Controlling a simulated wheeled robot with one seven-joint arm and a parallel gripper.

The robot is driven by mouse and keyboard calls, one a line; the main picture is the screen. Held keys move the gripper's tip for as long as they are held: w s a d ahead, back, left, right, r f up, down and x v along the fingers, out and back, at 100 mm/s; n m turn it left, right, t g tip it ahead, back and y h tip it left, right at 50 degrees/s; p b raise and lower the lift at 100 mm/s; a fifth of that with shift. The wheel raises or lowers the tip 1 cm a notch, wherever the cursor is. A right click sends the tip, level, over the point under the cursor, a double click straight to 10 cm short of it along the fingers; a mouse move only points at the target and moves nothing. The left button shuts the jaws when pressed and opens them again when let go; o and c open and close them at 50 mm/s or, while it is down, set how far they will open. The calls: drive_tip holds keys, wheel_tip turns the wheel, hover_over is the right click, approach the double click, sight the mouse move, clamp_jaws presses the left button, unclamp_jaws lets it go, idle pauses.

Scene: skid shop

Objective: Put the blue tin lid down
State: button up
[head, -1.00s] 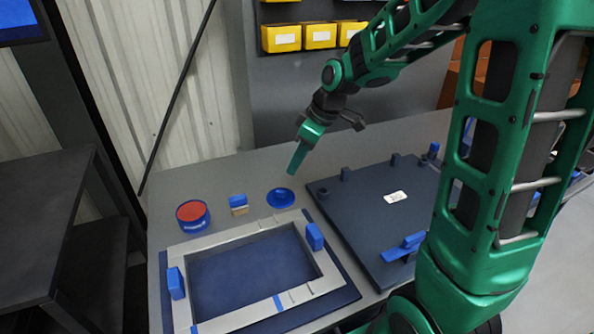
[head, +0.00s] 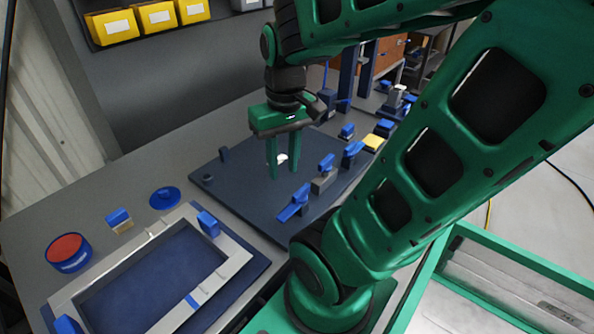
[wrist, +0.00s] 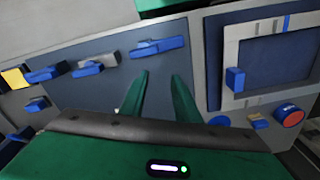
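The blue tin lid (head: 165,198) lies on the grey bench, between the blue-handled block and the dark fixture plate. It also shows in the wrist view (wrist: 219,121), just right of my fingers. The round tin (head: 68,253) with red contents stands open further left on the bench. My gripper (head: 283,174) is above the dark fixture plate (head: 240,205), right of the lid and apart from it. Its two green fingers are spread with nothing between them, and the wrist view shows the same gap (wrist: 160,88).
A pale frame (head: 235,262) on a blue base lies at the front left, with blue clamps. A small blue-topped block (head: 119,220) stands between tin and lid. Blue toggle clamps (head: 294,203) rise from the plate's right side. Yellow bins (head: 112,27) hang behind.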

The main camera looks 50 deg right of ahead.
drive_tip(key=s+m, duration=0.1)
drive_tip(key=s, duration=0.1)
drive_tip(key=s+m, duration=0.1)
drive_tip(key=s, duration=0.1)
drive_tip(key=shift+s+d+f+g, duration=0.15)
drive_tip(key=shift+s+d+g, duration=0.05)
drive_tip(key=shift+s+g, duration=0.2)
drive_tip(key=shift+w+f, duration=0.35)
drive_tip(key=shift+w, duration=0.45)
drive_tip(key=shift+s+r, duration=0.1)
drive_tip(key=shift+s, duration=0.05)
